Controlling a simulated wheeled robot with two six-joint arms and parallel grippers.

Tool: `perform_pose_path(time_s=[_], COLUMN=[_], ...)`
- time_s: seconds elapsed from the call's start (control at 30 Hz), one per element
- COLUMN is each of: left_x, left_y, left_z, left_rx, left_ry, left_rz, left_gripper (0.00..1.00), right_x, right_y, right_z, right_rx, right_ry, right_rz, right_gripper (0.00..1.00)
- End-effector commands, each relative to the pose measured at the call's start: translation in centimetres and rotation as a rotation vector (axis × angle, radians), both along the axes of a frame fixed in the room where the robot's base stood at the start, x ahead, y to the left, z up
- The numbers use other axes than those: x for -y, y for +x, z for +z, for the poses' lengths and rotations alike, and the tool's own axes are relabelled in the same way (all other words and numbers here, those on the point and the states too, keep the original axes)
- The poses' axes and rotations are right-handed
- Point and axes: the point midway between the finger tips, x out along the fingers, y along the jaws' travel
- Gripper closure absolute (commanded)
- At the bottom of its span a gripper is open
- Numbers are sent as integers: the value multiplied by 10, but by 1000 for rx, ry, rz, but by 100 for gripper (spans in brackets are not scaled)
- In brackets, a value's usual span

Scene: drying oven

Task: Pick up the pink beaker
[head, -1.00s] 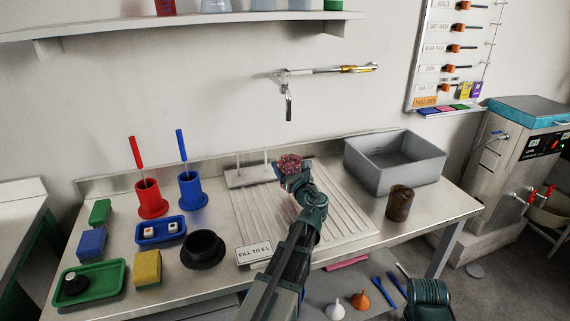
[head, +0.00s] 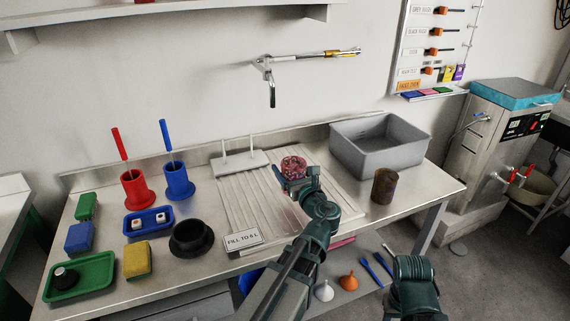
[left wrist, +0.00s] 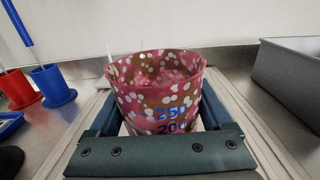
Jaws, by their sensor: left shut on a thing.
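The pink beaker (head: 293,167) stands over the ribbed drainboard in the head view. In the left wrist view the beaker (left wrist: 158,90) is pink with white spots and brownish patches, upright, with blue "250" and "200" marks. My left gripper (head: 297,181) has its fingers on both sides of the beaker and is shut on it; in the left wrist view the gripper (left wrist: 158,125) hides the beaker's base. I cannot tell whether the base touches the drainboard. My right arm shows at the lower right of the head view, but its fingers are not visible.
The ribbed drainboard (head: 243,205) lies under the beaker, with a pegged rack (head: 240,163) behind. A grey basin (head: 380,146) and a brown beaker (head: 385,186) are to the right. A black ring-shaped dish (head: 192,238) and red and blue holders (head: 137,188) stand left.

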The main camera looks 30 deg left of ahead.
Motion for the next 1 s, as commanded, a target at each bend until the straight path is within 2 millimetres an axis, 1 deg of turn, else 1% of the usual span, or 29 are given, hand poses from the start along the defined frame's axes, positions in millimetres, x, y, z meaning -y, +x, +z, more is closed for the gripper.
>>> perform_pose_path(time_s=[0.1,0.4,1.0], left_x=[7,18,21], left_y=[-5,-13,-15], left_z=[1,2,3], left_rx=[0,0,0], left_ry=[0,0,0], left_rz=[-2,-1,0], left_gripper=[89,89,89], right_x=[0,0,0], right_y=[0,0,0], right_z=[1,2,3], right_rx=[0,0,0], right_ry=[0,0,0], right_rz=[0,0,0], right_gripper=[50,50,50])
